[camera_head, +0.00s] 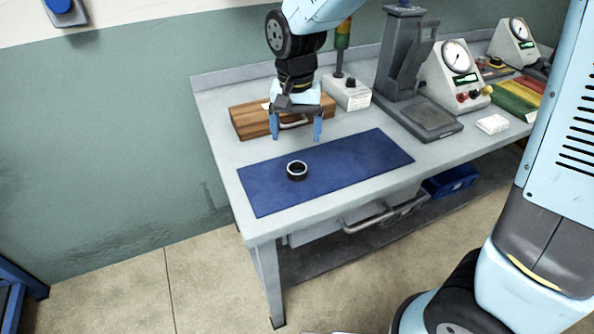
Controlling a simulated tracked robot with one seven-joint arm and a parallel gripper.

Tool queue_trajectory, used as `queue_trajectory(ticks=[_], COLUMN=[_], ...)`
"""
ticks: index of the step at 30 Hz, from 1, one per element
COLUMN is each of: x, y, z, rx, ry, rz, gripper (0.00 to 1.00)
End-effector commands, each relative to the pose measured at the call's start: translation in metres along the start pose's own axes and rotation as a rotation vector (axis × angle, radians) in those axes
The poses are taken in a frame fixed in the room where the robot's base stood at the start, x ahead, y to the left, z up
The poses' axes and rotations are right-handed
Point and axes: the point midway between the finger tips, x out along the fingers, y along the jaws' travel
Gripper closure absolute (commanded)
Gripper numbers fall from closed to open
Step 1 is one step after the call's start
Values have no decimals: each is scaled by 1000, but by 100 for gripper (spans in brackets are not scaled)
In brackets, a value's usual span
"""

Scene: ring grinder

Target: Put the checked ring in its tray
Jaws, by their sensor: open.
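A small dark ring with a pale rim (297,171) lies on the blue mat (350,160) near the mat's left part. My gripper (296,138) hangs above the bench, its two blue fingers spread apart and pointing down. It is empty, above and apart from the ring. A wooden box (252,121) with a metal handle sits behind the gripper, which partly hides it. I cannot tell which thing here is the tray for the ring.
A grey press (402,70) and a dial gauge unit (455,75) stand to the right on the bench (225,150). A signal lamp box (346,94) stands at the back. A blue bin (450,181) is on the lower shelf. The mat's right part is clear.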

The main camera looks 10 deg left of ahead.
Motion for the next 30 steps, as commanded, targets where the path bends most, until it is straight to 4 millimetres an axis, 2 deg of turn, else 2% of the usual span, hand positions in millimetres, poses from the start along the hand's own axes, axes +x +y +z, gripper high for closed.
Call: queue_trajectory(ticks=[1, 6, 16, 24, 30], x=[10, 36, 58, 94, 102], y=[0, 0, 1, 3, 3], z=[1, 0, 0, 1, 0], rx=[-1, -1, 0, -1, 1], ry=[-3, -2, 0, -1, 1], rz=[3, 3, 1, 2, 0], gripper=[15, 15, 15, 15, 15])
